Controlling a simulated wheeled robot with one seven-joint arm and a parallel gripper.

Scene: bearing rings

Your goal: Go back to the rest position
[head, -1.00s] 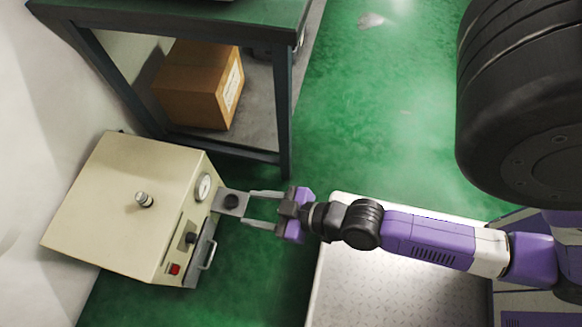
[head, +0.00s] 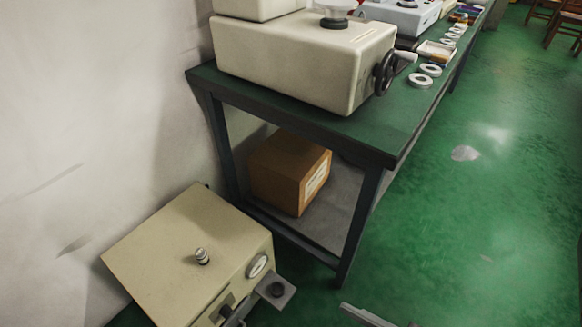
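Only a grey finger of my gripper (head: 366,316) shows at the bottom edge of the head view, right of the beige box-shaped machine (head: 190,262). The rest of my gripper and nearly all of my arm are out of frame, so I cannot tell how far apart the fingers are. The finger is apart from the machine's grey bracket (head: 272,290), which has a dark round part on it. Nothing shows on the visible finger.
A green-topped bench (head: 290,122) stands behind the machine. It holds a larger beige machine (head: 300,62) with a black handwheel and several pale rings (head: 431,70). A cardboard box (head: 285,175) sits on its lower shelf. Green floor (head: 480,220) at right is clear.

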